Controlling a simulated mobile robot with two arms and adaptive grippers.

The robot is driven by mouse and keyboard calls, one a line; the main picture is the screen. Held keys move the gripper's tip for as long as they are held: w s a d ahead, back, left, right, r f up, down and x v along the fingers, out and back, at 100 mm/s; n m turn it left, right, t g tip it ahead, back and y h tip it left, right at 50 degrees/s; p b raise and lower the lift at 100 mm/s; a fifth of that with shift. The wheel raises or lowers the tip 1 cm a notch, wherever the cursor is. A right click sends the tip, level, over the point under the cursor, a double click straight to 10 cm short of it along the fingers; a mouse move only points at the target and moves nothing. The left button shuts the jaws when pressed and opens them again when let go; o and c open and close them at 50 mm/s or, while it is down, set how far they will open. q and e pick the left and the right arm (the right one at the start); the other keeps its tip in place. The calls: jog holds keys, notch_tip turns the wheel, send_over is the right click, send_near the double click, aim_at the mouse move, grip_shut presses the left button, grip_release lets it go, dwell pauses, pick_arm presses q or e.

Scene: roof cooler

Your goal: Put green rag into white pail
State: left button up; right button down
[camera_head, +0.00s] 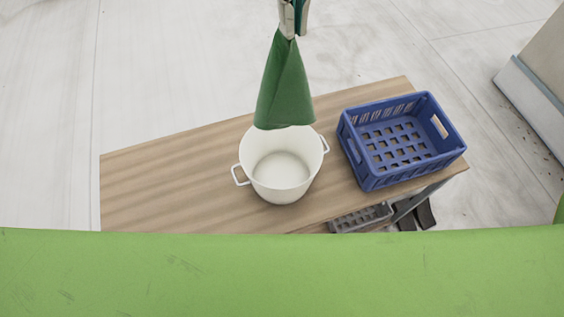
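The green rag (284,88) hangs down in a folded, tapering shape from my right gripper (290,28) at the top of the head view. The gripper is shut on the rag's upper end and is partly cut off by the picture's edge. The white pail (283,190) stands upright on the wooden table, with a handle on each side. The rag's lower end overlaps the pail's far rim in the picture. The visible part of the pail's inside looks empty. My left gripper is not in view.
A blue crate (402,176) with a slotted floor stands on the wooden table (165,190), right of the pail. A grey rack (360,218) shows below the table's near edge. The table's left part is clear. A pale block (545,80) stands at the far right.

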jog(key=shift+f, duration=0.15)
notch_tip(320, 180, down, 36)
jog(key=b, duration=3.1)
jog(key=shift+f, duration=0.25)
dwell(2.6)
jog(key=shift+f+b, duration=0.15)
jog(key=shift+b, duration=0.15)
